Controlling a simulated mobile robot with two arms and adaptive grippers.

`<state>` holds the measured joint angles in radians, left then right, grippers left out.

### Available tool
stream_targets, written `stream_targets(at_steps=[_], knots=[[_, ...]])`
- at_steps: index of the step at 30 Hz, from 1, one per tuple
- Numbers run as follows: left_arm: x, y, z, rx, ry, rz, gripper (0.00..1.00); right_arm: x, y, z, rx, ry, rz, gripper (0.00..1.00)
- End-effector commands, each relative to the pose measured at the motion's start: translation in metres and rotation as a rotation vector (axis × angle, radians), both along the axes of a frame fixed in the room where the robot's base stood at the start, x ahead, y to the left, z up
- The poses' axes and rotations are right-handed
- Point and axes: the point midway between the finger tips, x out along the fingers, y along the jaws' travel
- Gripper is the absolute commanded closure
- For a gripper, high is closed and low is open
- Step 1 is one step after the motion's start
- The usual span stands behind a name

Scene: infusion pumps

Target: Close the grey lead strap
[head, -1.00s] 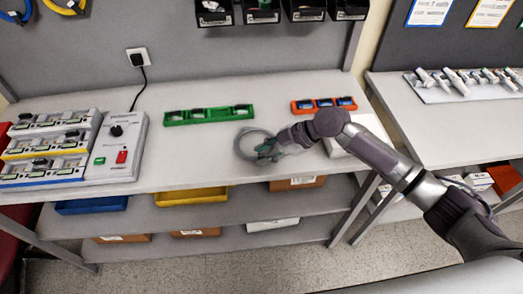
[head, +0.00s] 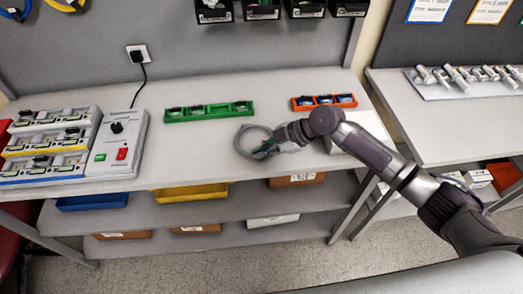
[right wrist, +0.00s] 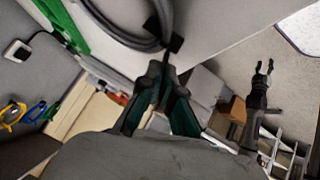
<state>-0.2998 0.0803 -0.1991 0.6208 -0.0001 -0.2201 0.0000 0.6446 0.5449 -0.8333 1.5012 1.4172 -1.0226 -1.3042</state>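A thin strap end reaches down from the coil to my right fingertips. My right gripper (head: 265,151) is at the coil's front right side. In the right wrist view its fingertips (right wrist: 165,76) are close together, apparently pinching the strap end. My left gripper (right wrist: 263,68) shows only in the right wrist view, away from the bench, with its fingers apart and empty.
A green tray (head: 240,107) and an orange tray (head: 324,107) stand behind the coil. A white box (head: 350,147) is right of my right gripper. A switch panel (head: 118,150) and the pumps (head: 45,158) stand at left. The bench left of the coil is clear.

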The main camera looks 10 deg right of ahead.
Motion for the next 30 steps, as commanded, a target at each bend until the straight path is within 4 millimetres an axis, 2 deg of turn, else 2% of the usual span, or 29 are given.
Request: stream_targets(at_steps=[7,21,30], knots=[[0.000,0.000,-0.012,0.000,0.000,-0.001,0.60,0.005,0.001,-0.001,-0.006,0.095,-0.001,1.00],[-0.001,0.000,-0.046,-0.001,0.001,-0.002,0.60,0.017,0.003,-0.001,-0.033,0.434,0.001,1.00],[-0.001,0.000,-0.060,-0.001,0.001,-0.002,0.60,0.021,0.002,-0.001,-0.045,0.571,-0.001,1.00]])
